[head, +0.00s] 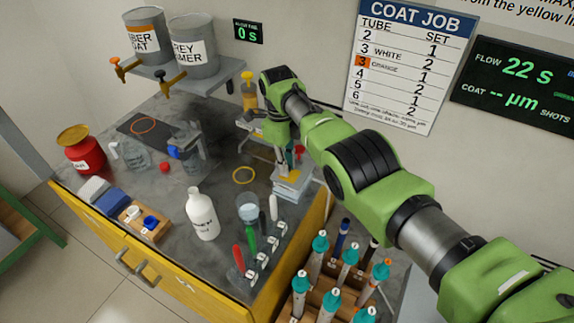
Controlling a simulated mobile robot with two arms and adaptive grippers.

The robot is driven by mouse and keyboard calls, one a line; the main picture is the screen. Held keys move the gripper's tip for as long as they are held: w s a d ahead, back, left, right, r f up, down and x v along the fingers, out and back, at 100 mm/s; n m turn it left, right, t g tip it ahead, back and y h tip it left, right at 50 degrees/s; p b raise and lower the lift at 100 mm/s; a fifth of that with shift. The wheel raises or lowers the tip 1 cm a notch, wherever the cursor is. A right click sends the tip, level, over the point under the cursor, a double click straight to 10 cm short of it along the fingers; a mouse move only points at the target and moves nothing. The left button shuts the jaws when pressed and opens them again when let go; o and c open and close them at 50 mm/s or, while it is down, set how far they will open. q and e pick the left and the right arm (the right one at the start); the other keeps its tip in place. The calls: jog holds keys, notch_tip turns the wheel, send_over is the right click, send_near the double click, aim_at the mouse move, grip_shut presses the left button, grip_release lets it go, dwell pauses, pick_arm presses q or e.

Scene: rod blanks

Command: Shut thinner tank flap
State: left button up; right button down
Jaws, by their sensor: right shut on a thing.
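No thinner tank label can be read in the head view. A red can (84,156) with a brass-coloured top (73,135) stands at the left end of the bench. I cannot tell whether it is the thinner tank, or how its top sits. My right gripper (284,165) is at the right rear of the bench, far from the red can. It points down over a small grey block stack (291,187). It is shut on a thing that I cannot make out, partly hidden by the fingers. My left gripper is not in view.
Two labelled tanks with taps (193,50) stand on a wall shelf (208,80). A white bottle (202,214), a glass beaker (248,207) and coloured tubes (250,239) stand near the front. A rack of teal-capped tubes (325,300) is at lower right.

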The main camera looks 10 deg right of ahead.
jog(key=shift+s+f, duration=0.1)
jog(key=c, duration=2)
grip_release()
jog(key=shift+o, duration=0.2)
